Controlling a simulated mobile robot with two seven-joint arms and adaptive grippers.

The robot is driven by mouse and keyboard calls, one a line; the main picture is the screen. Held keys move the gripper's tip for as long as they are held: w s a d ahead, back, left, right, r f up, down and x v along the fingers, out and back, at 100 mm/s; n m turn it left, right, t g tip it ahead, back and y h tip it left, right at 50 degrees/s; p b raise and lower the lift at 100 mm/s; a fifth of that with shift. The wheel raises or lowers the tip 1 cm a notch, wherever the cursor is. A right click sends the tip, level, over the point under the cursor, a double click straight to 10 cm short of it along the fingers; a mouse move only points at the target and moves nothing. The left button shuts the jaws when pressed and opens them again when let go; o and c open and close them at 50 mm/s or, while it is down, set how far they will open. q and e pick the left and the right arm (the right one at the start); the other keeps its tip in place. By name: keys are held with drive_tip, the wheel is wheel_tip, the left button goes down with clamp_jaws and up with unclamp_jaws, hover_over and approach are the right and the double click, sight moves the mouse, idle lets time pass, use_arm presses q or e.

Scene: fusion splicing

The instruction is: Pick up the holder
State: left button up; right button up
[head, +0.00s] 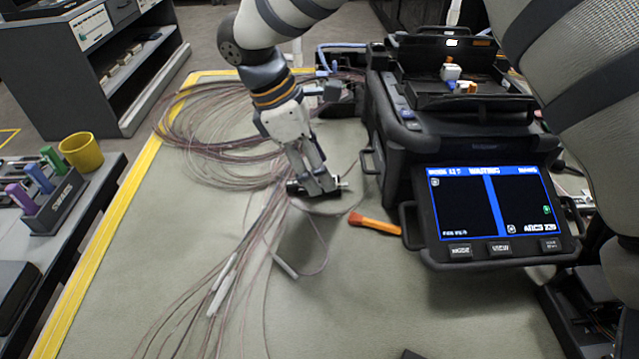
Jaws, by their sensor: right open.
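A small dark holder (328,189) with a silvery end lies on the grey-green mat, among thin reddish fibers. My right gripper (314,188) comes down from above with its fingertips at the holder. Its jaws are open, and the fingers hide part of the holder. I cannot tell whether the fingers touch it. My left gripper is not in view.
A black fusion splicer (470,135) with a lit screen (490,205) stands right of the gripper. An orange tool (375,223) lies between them. Loose fibers (215,130) and white tubes (222,287) spread left. A yellow cup (82,152) stands on the side table.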

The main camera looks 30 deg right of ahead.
sight(320, 185)
drive_tip(key=x, duration=0.2)
drive_tip(key=shift+d+f, duration=0.25)
drive_tip(key=shift+f, duration=0.1)
drive_tip(key=shift+c, duration=0.5)
clamp_jaws()
